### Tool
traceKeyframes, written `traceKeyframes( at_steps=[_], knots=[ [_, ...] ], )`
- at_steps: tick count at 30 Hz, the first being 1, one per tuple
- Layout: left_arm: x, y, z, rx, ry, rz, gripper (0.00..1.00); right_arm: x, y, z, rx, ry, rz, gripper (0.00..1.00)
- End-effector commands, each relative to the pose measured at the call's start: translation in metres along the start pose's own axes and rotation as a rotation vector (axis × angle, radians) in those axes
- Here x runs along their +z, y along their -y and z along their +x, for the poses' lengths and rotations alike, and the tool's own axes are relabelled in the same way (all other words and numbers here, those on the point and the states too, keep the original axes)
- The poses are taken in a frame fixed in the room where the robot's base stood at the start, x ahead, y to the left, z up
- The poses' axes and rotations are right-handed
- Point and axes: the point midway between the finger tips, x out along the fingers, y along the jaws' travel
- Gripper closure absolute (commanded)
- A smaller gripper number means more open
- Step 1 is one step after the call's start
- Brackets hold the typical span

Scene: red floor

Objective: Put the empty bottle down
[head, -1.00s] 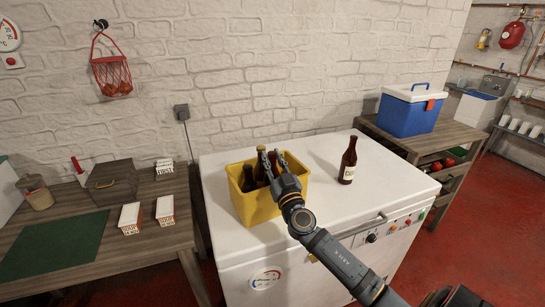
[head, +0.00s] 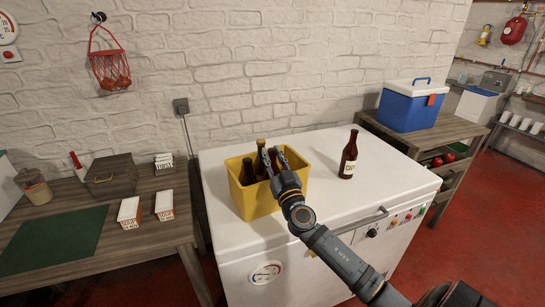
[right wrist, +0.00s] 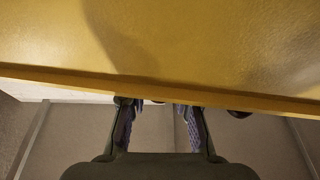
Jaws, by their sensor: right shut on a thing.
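A yellow crate (head: 268,203) stands on the white chest freezer (head: 335,205) and holds dark brown bottles (head: 247,171); one has a gold-coloured top (head: 261,145). My right gripper (head: 273,152) reaches into the crate and is shut on a dark bottle (head: 271,164), mostly hidden by the fingers. In the right wrist view the crate wall (right wrist: 160,45) fills the top, and both fingers (right wrist: 159,123) point under its edge; the held bottle is not clear there. Another brown bottle with a pale label (head: 348,156) stands upright on the freezer, right of the crate. My left gripper is not in view.
The freezer top is clear around the lone bottle. A blue cool box (head: 408,110) stands on a wooden shelf unit at the right. A wooden table (head: 130,242) at the left carries a green mat (head: 52,240), small boxes and a jar. A brick wall is behind.

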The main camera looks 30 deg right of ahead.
Motion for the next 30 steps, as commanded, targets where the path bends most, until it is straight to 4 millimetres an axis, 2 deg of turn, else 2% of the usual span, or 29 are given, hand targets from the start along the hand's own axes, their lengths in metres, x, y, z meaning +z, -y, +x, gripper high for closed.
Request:
traceKeyframes(
  at_steps=[9,10,15,25,28,30],
  knots=[
    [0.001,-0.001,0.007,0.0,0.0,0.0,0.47,0.005,0.0,-0.002,0.0,-0.002,0.0,1.0],
    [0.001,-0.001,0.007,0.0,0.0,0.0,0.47,0.004,0.0,-0.001,0.0,-0.002,0.0,0.71],
    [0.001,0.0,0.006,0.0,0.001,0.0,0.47,0.004,0.0,-0.001,0.0,-0.001,0.0,0.48],
    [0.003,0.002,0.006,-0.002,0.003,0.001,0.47,0.005,0.0,-0.004,0.0,0.002,-0.001,0.47],
    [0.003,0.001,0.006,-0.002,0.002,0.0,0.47,0.006,0.0,-0.016,-0.002,0.004,-0.002,0.47],
    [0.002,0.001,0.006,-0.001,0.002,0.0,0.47,0.006,0.0,-0.031,-0.003,0.005,-0.002,0.47]
  ],
)
